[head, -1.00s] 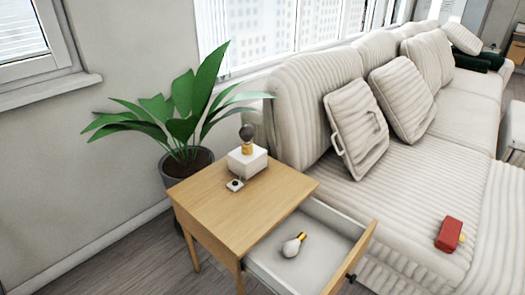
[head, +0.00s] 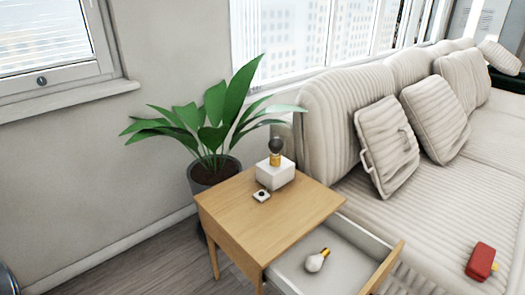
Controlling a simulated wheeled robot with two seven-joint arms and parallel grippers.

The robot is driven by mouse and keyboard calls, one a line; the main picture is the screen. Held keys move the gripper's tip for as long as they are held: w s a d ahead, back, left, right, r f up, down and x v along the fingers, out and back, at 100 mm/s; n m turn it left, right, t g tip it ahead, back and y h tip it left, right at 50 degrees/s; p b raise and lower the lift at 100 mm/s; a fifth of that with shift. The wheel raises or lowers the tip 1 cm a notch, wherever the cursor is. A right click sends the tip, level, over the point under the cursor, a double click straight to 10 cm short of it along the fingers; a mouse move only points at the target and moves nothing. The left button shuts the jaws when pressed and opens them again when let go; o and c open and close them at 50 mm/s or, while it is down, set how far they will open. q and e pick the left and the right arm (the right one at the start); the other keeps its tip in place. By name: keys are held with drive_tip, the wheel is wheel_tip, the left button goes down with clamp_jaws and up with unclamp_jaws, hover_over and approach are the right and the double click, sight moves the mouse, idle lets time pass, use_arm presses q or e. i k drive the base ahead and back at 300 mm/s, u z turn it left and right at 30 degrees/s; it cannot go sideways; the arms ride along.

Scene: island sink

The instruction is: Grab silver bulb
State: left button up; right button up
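A light bulb (head: 317,260) with a pale silvery-white globe and a gold base lies in the open drawer (head: 297,273) of the wooden side table (head: 262,218). A second bulb (head: 276,148), with a dark grey globe and a gold base, stands upright on a white block (head: 275,173) on the tabletop. Neither of my grippers is in the head view.
A small white switch-like item (head: 262,195) lies on the tabletop in front of the block. A potted plant (head: 215,172) stands behind the table, and a striped sofa (head: 430,210) is to its right. A red object (head: 480,262) lies on the seat. The front tabletop is clear.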

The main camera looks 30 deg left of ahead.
sight(276, 145)
drive_tip(key=u, duration=0.15)
drive_tip(key=k, duration=0.4)
drive_tip(key=u, duration=1.95)
drive_tip(key=i, duration=1.45)
drive_tip(key=z, duration=0.5)
drive_tip(key=i, duration=1.15)
drive_tip(key=z, duration=0.85)
